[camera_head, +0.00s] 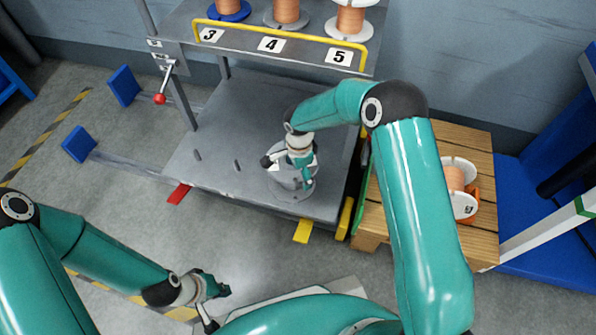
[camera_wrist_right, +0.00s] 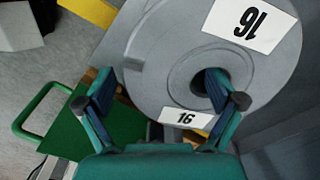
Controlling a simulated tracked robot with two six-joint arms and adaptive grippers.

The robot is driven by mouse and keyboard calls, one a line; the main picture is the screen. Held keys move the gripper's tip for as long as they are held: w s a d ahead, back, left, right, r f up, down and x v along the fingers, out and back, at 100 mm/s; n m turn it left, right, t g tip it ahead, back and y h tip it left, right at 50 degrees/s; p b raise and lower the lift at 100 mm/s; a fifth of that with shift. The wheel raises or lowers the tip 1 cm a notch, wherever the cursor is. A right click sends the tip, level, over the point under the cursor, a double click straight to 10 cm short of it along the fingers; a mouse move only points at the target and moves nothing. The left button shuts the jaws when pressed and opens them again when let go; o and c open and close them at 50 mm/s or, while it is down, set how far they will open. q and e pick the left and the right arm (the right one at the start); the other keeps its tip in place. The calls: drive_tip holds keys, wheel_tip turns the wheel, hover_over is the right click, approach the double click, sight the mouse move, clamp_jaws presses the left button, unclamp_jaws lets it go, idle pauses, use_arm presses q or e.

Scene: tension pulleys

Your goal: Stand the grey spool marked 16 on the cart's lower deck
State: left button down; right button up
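The grey spool (camera_head: 291,191) is on the cart's lower deck (camera_head: 225,125), near its front right, partly hidden by my right gripper. It looks upright on its flange. In the right wrist view the spool (camera_wrist_right: 170,70) fills the upper middle, with its dark centre hole and two white labels reading 16. My right gripper (camera_head: 298,172) is over the spool. Its fingers (camera_wrist_right: 162,100) are spread apart, one by the outer rim and one over the centre hole; contact is not clear. My left gripper (camera_head: 212,302) is open and empty, low in front of the cart.
Copper-wound spools stand on the upper shelf (camera_head: 255,42) behind labels 3, 4 and 5. Short pegs (camera_head: 237,165) stick up from the lower deck. A wooden pallet (camera_head: 475,225) with a white-flanged spool (camera_head: 457,178) stands at right. The deck's left side is mostly clear.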

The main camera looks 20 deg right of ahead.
drive_tip(key=shift+r, duration=0.1)
wheel_tip(320, 180, up, 11)
drive_tip(key=p, duration=0.4)
drive_tip(key=s+a+f+n+y, duration=0.1)
drive_tip(key=s+f+n, duration=0.3)
drive_tip(key=s, duration=0.4)
drive_tip(key=s+a+f+n+y, duration=0.1)
drive_tip(key=s+f+n, duration=0.3)
drive_tip(key=s, duration=0.4)
drive_tip(key=s+a+f+n+y, duration=0.1)
drive_tip(key=s+f+n, duration=0.3)
drive_tip(key=s, duration=0.5)
drive_tip(key=shift+a+f+n+t+y, duration=0.3)
drive_tip(key=shift+n+y, duration=0.2)
drive_tip(key=shift+n, duration=0.5)
drive_tip(key=shift+r+p, duration=0.15)
drive_tip(key=shift+p, duration=0.15)
wheel_tip(320, 180, up, 33)
drive_tip(key=p, duration=3.3)
drive_tip(key=shift+r, duration=0.1)
